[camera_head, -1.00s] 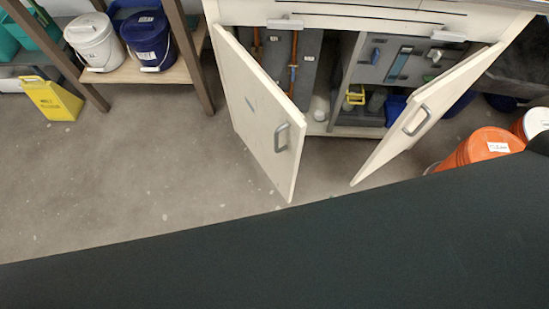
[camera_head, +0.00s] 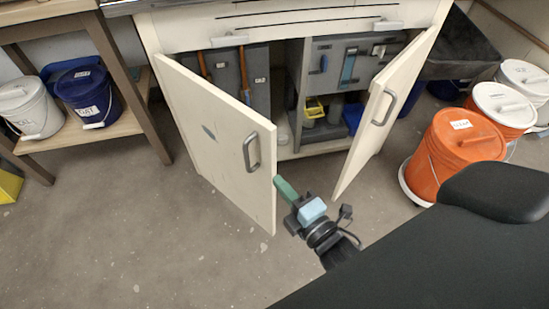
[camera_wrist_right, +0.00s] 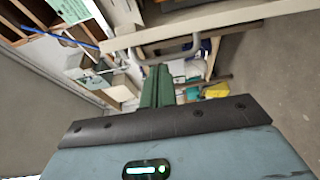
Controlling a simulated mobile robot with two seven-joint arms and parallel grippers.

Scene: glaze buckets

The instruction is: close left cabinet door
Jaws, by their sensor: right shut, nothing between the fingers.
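The left cabinet door (camera_head: 215,135) is cream with a grey bar handle (camera_head: 252,151) and stands open, swung out from the cabinet. The right cabinet door (camera_head: 392,105) also stands open, with its own handle (camera_head: 385,107). My right gripper (camera_head: 283,186) is shut and empty, its green fingers by the free edge of the left door, low down. In the head view I cannot tell whether they touch it. In the right wrist view the closed fingers (camera_wrist_right: 157,86) point toward a pale door edge and a handle. My left gripper is out of view.
Inside the cabinet are a yellow container (camera_head: 313,110) and tools with orange handles. Orange buckets (camera_head: 455,150) stand on the floor at right. A shelf at left holds a white bucket (camera_head: 30,108) and a blue bucket (camera_head: 90,97). The floor in front of the left door is clear.

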